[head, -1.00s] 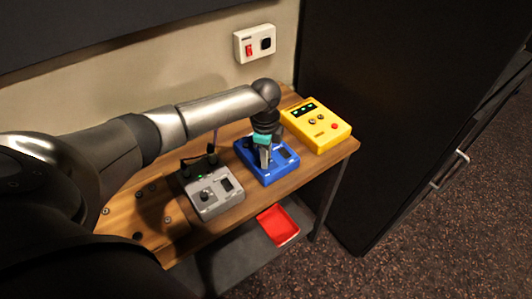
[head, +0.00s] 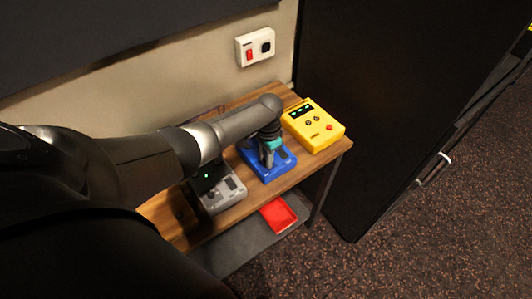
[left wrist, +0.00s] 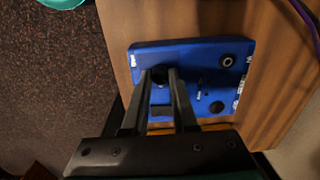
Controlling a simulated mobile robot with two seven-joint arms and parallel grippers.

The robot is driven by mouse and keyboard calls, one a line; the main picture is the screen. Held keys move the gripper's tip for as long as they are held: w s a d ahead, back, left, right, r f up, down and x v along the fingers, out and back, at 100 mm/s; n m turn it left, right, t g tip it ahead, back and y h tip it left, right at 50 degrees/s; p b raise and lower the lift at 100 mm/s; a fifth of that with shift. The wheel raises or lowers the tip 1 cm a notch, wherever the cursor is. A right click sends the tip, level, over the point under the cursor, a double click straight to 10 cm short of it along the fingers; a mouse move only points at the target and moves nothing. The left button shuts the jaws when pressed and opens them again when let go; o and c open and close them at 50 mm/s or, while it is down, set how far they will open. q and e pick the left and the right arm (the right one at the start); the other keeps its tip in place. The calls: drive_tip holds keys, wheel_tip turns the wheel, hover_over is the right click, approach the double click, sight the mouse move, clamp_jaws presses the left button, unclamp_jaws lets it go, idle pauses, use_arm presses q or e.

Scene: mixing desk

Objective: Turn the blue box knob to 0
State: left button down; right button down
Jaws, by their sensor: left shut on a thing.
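The blue box (head: 272,174) lies on the wooden desk between the grey box and the yellow box. My left gripper (head: 267,159) reaches down onto it from above. In the left wrist view the blue box (left wrist: 210,55) fills the middle, and my left fingers (left wrist: 160,74) are shut around a dark knob (left wrist: 160,80) near one end of it. The fingers and the shade hide most of the knob, so its pointer and scale cannot be read. My right gripper is in neither view.
A grey box (head: 227,196) stands left of the blue box, partly under my left arm. A yellow box (head: 318,128) stands to the right. A red tray (head: 278,216) lies on the lower shelf. A switch panel (head: 254,47) is on the wall.

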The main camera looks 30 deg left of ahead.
use_arm(q)
drive_tip(key=n+p, duration=0.1)
drive_tip(key=n, duration=0.1)
drive_tip(key=shift+r+n, duration=0.1)
drive_tip(key=shift+n, duration=0.3)
drive_tip(key=shift+n+p, duration=0.5)
drive_tip(key=shift+n, duration=1.3)
drive_tip(key=c, duration=0.7)
unclamp_jaws()
drive_tip(key=shift+r+p, duration=0.35)
drive_tip(key=shift+r, duration=0.15)
wheel_tip(320, 180, up, 7)
drive_tip(key=p, duration=0.3)
drive_tip(key=shift+w+d+f, duration=0.1)
drive_tip(key=shift+d, duration=0.05)
wheel_tip(320, 180, up, 7)
drive_tip(key=shift+d, duration=0.15)
